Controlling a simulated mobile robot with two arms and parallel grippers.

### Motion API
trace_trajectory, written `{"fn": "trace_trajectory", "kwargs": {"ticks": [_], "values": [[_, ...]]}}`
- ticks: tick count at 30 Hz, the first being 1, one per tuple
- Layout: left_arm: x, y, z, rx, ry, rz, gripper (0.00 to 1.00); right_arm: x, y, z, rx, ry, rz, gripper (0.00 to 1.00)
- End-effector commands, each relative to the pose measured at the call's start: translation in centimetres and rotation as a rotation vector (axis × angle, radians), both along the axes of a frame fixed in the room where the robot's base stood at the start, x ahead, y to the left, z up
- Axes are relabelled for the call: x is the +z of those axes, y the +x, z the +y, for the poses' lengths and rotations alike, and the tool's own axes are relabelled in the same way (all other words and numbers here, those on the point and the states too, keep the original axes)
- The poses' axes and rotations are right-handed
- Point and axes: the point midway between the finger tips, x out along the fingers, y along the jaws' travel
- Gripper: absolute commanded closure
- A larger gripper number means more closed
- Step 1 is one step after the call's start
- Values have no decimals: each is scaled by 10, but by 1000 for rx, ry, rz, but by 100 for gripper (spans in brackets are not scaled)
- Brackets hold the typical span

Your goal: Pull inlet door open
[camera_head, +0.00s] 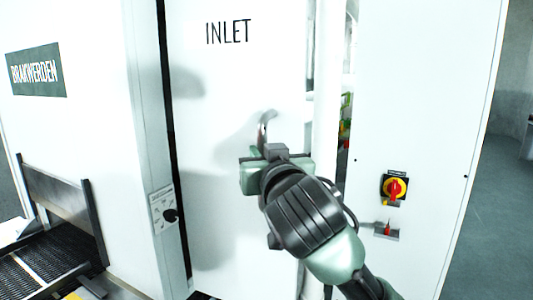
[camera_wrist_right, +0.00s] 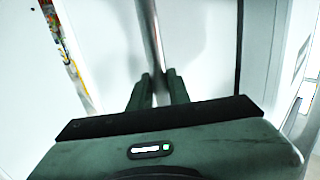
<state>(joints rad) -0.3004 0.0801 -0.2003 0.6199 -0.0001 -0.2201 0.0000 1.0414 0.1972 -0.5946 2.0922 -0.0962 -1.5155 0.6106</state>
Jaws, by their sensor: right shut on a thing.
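The white inlet door (camera_head: 225,90) with black "INLET" lettering stands in the middle of the head view. A gap along its right edge shows coloured parts behind it, so it looks ajar. Its metal handle (camera_head: 265,124) is a vertical bar, also seen in the right wrist view (camera_wrist_right: 151,35). My right gripper (camera_head: 264,148) is at the handle, its green fingers (camera_wrist_right: 158,88) closed around the bar. The gripper hides the handle's lower part in the head view. My left gripper is not in view.
A white panel with a red-yellow rotary switch (camera_head: 394,188) stands right of the gap. A white vertical post (camera_head: 326,110) is in the gap. At left are a cabinet with a dark sign (camera_head: 36,70), a small knob panel (camera_head: 164,209) and a mesh belt (camera_head: 40,262). Open floor lies far right.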

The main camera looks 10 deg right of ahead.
Motion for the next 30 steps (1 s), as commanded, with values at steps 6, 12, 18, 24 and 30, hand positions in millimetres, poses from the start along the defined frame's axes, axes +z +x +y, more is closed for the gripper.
{"fn": "trace_trajectory", "kwargs": {"ticks": [6,12,18,24,30], "values": [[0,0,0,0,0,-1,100,1,0,2,7,0,-3,100],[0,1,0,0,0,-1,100,1,0,1,5,-1,-2,60],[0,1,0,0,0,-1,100,0,0,1,3,-1,-1,60],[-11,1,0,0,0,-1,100,-2,-21,1,6,0,-4,60],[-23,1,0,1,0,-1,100,-2,-56,0,8,1,-4,60]]}}
